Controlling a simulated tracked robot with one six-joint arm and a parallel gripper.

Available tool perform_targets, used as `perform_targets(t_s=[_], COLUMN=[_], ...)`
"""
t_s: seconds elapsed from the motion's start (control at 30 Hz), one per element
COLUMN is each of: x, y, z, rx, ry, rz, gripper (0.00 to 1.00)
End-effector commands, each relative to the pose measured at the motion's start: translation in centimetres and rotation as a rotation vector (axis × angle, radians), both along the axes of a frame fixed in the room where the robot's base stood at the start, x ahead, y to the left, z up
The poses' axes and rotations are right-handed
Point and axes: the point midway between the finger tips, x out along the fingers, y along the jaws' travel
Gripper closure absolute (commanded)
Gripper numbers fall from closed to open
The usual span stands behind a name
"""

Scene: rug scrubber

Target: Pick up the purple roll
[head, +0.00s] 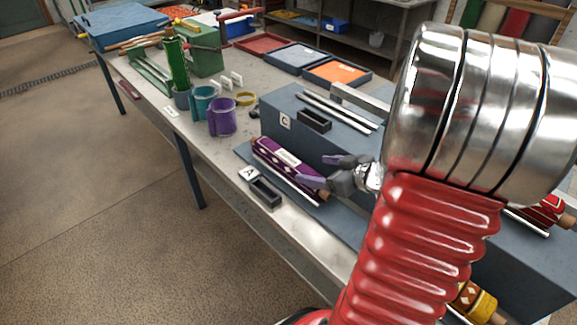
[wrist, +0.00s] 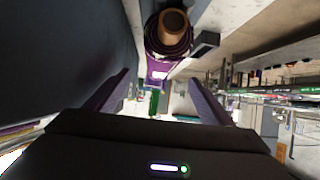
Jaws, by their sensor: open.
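The purple roll (head: 280,160) lies on a low rail support on the bench, beside the block marked A (head: 249,174). It has a pale label and a brown core end. In the wrist view the roll (wrist: 155,62) is seen end-on at top centre, its brown core facing me. My gripper (head: 311,169) is open at the roll's near end, its purple fingers spread. In the wrist view the fingers (wrist: 160,80) stand left and right below the roll's end, with nothing visibly held. Whether a finger touches the roll cannot be told.
A grey raised step (head: 285,105) marked C, with empty rails, stands just behind the roll. Purple (head: 222,117) and teal (head: 203,104) cups and a green roll (head: 177,62) are farther left.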

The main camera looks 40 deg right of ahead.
Motion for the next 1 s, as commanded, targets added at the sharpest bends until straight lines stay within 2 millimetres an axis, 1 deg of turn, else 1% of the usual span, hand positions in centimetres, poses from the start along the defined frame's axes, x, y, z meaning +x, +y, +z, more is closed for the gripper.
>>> perform_targets(t_s=[0.3, 0.43, 0.57, 0.87, 1.0], x=[3.7, 5.0, 5.5, 5.5, 6.2], y=[0.6, 0.8, 0.8, 0.7, 0.9], z=[-2.1, -2.8, -3.1, -3.1, -3.3], rx=[0.002, 0.001, 0.002, 0.001, 0.001], ry=[0.001, 0.001, 0.001, 0.000, 0.000], rz=[0.002, 0.000, -0.001, -0.003, -0.002], gripper=[0.25, 0.25, 0.25, 0.25, 0.25])
